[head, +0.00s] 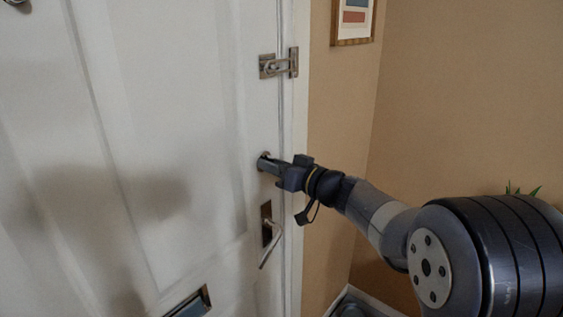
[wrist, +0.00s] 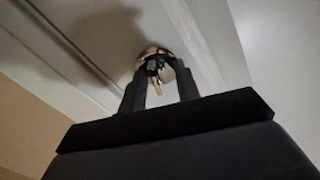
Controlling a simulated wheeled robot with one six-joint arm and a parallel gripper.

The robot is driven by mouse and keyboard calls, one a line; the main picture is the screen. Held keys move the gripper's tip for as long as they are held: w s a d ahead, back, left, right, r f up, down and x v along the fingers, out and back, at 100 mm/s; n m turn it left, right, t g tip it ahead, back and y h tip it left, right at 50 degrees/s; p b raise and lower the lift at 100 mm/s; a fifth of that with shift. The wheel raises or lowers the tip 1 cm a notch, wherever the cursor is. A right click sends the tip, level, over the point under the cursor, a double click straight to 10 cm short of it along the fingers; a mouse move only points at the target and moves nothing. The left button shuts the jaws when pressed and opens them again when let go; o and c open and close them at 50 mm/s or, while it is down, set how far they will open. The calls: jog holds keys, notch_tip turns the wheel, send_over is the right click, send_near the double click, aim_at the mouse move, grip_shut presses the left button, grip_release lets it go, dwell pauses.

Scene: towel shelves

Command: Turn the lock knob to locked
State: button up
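The lock knob (wrist: 155,66) shows in the wrist view as a small metal turn piece on a round plate on the white door. In the head view only the dark edge of the lock (head: 262,157) shows, and my gripper hides the rest. My gripper (head: 268,163) reaches the door at the lock from the right. In the wrist view my gripper's two dark fingers (wrist: 160,72) stand apart, one on each side of the knob. A light gap shows between the turn piece and the right finger. Contact at the fingertips is hard to make out.
A lever handle (head: 268,238) sits on the white door (head: 200,110) just below my gripper. A metal latch (head: 279,65) is above it, and a mail slot (head: 190,303) is low on the door. A framed picture (head: 354,18) hangs on the tan wall at right.

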jog(key=shift+a, duration=0.15)
jog(key=shift+c, duration=1)
jog(key=shift+w+f, duration=0.1)
jog(key=shift+w, duration=0.15)
grip_shut()
jog(key=shift+f+m+b, duration=0.1)
jog(key=shift+m+b, duration=0.2)
jog(key=shift+b, duration=0.2)
jog(key=shift+d+f+m+b, duration=0.2)
jog(key=shift+m+b, duration=0.3)
jog(key=shift+b, duration=0.35)
jog(key=shift+m+b, duration=0.8)
jog(key=shift+b, duration=0.25)
jog(key=m+b, duration=0.3)
jog(key=m, duration=0.2)
jog(key=shift+r+b, duration=0.1)
jog(key=shift+b, duration=0.2)
jog(key=m, duration=0.6)
jog(key=shift+d+r+b, duration=0.1)
jog(key=shift+b, duration=0.25)
jog(key=shift+s, duration=0.1)
jog(key=shift+d, duration=0.1)
